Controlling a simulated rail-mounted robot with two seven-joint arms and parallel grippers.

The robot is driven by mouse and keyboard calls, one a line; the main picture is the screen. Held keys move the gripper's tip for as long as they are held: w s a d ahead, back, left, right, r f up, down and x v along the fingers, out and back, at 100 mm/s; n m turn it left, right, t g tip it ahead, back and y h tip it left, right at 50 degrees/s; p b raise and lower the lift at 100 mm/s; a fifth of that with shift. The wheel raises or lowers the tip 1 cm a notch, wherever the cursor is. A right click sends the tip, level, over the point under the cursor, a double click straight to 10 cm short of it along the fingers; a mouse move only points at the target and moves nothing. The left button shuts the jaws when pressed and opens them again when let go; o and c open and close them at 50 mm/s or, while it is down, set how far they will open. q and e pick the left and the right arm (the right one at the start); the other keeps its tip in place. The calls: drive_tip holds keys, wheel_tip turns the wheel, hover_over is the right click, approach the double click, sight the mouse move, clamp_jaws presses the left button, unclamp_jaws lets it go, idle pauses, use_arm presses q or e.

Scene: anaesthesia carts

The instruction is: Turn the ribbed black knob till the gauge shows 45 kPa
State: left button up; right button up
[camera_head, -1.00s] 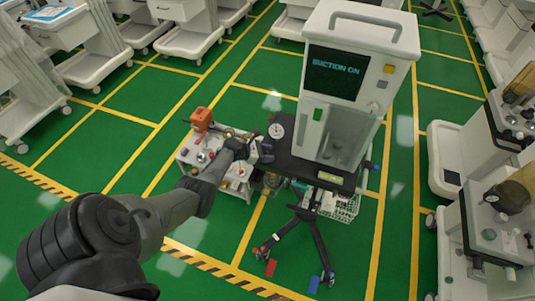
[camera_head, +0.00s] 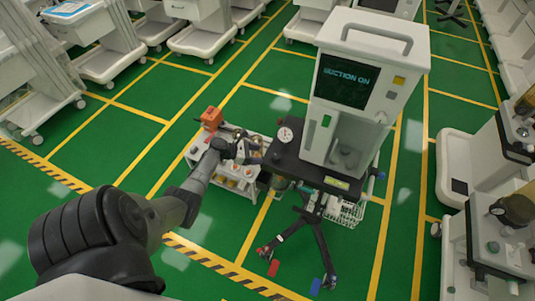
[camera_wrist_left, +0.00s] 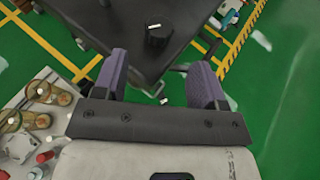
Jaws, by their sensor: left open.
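The black knob (camera_wrist_left: 157,37) with a white mark on top stands on the dark deck of the suction cart in the left wrist view. It is beyond my open left gripper (camera_wrist_left: 160,78), roughly in line with the gap between the purple fingers, and nothing grips it. In the head view my left gripper (camera_head: 252,150) is at the left edge of the deck (camera_head: 308,170). The round white gauge (camera_head: 285,134) stands on the deck's left corner; its reading is too small to tell. My right gripper is not in view.
The white suction unit (camera_head: 362,115) rises from the deck; its screen (camera_head: 346,77) reads "SUCTION ON". A low white cart (camera_head: 232,180) with cups and an orange box (camera_head: 211,117) stands below my left gripper. Other carts (camera_head: 470,170) line the right.

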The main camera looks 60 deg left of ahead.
use_arm(q)
drive_tip(key=v, duration=0.4)
drive_tip(key=shift+s+a+r, duration=0.1)
drive_tip(key=shift+s, duration=0.2)
idle(0.6)
